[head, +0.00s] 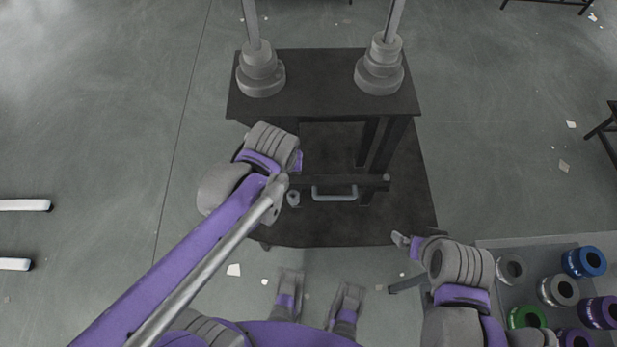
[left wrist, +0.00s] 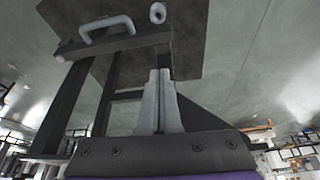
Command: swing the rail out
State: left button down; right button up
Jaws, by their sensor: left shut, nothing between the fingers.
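A dark crossbar (head: 370,180), which looks like the rail, runs across the front of the dark stand and carries a pale U-shaped handle (head: 335,192). The left wrist view shows the crossbar (left wrist: 140,43) and its handle (left wrist: 105,27) from close by. My left gripper (left wrist: 160,74) is shut and empty, its tips just below the crossbar in that picture; I cannot tell whether they touch it. In the head view my left arm hides its fingers. My right gripper (head: 402,240) is right of the stand, apart from the handle; its finger gap is unclear.
A round pale knob (head: 293,198) sits left of the handle. Two posts with stacked grey weights (head: 262,75) stand on the dark top. A grey rack (head: 488,244) with coloured rolls is at the lower right. The floor left of the stand is mostly clear.

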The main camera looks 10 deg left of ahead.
pick_arm(q)
jog(key=w+d+f+n+b, duration=0.1)
jog(key=w+d+f+b, duration=0.2)
jog(key=w+f, duration=0.2)
notch_tip(320, 180, down, 2)
jog(key=shift+w+d+f+g+b, duration=0.15)
jog(key=shift+w+g+b, duration=0.1)
jog(key=shift+g+b, duration=0.1)
pick_arm(e)
notch_tip(320, 180, down, 6)
jog(key=shift+w+r, duration=0.1)
jog(key=shift+r, duration=0.05)
pick_arm(q)
jog(key=b+x, duration=0.3)
jog(key=x, duration=0.7)
pick_arm(e)
notch_tip(320, 180, down, 4)
jog(key=shift+w, duration=0.1)
